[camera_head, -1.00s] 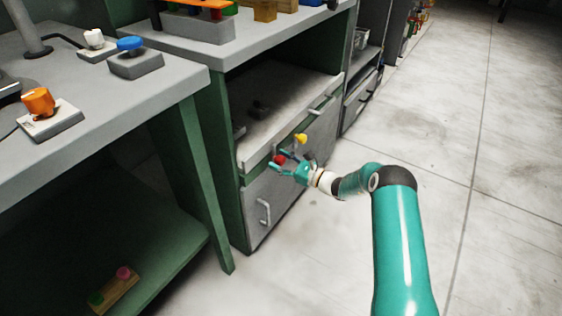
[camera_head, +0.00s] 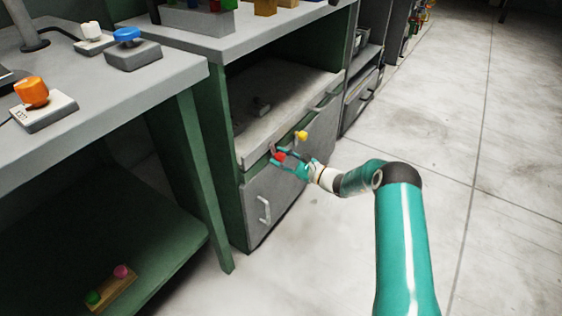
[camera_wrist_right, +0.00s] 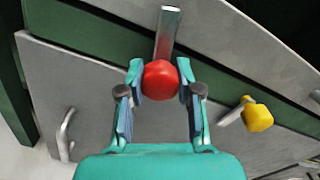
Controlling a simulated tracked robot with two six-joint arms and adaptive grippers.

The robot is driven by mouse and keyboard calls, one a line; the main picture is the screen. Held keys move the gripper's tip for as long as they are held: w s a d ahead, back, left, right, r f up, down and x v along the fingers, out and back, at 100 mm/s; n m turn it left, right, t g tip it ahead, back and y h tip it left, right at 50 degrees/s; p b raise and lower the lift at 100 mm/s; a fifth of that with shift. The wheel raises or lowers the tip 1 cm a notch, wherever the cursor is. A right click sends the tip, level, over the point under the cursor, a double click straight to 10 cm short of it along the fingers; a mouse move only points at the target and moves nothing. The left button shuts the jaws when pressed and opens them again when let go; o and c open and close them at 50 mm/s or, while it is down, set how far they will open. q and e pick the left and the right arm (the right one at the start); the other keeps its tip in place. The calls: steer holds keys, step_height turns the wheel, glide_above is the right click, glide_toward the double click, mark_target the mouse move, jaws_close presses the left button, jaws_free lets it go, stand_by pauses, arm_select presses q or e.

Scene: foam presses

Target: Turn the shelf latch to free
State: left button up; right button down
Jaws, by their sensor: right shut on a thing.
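The shelf latch has a red knob (camera_wrist_right: 160,80) and a metal bar (camera_wrist_right: 167,32) that points up in the right wrist view. In the head view the red knob (camera_head: 280,155) is at the cabinet front, just below the grey pull-out shelf (camera_head: 262,145). My right gripper (camera_wrist_right: 160,82) is shut on the red knob, one finger on each side of it. In the head view my right gripper (camera_head: 283,158) reaches in from the right. A second latch with a yellow knob (camera_wrist_right: 258,116) sits to the right, apart from the gripper. My left gripper is out of view.
A grey door (camera_head: 262,222) with a handle is below the latches. A workbench (camera_head: 100,100) with an orange knob (camera_head: 31,92) and a blue button (camera_head: 127,34) stands at left. The floor (camera_head: 440,130) at right is clear.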

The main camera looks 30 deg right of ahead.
steer(key=n+b, duration=0.1)
steer(key=n, duration=0.1)
steer(key=n+b, duration=0.1)
steer(key=b, duration=0.1)
steer(key=shift+f+n, duration=0.3)
steer(key=shift+n, duration=0.1)
steer(key=n+b, duration=0.4)
steer(key=shift+a+n, duration=0.1)
steer(key=shift+n, duration=0.2)
steer(key=n, duration=0.2)
steer(key=shift+n+b, duration=0.3)
steer(key=shift+s+a+n, duration=0.1)
steer(key=shift+n, duration=1.8)
steer(key=c, duration=0.8)
jaws_free()
steer(key=shift+o, duration=0.2)
steer(key=shift+r, duration=0.15)
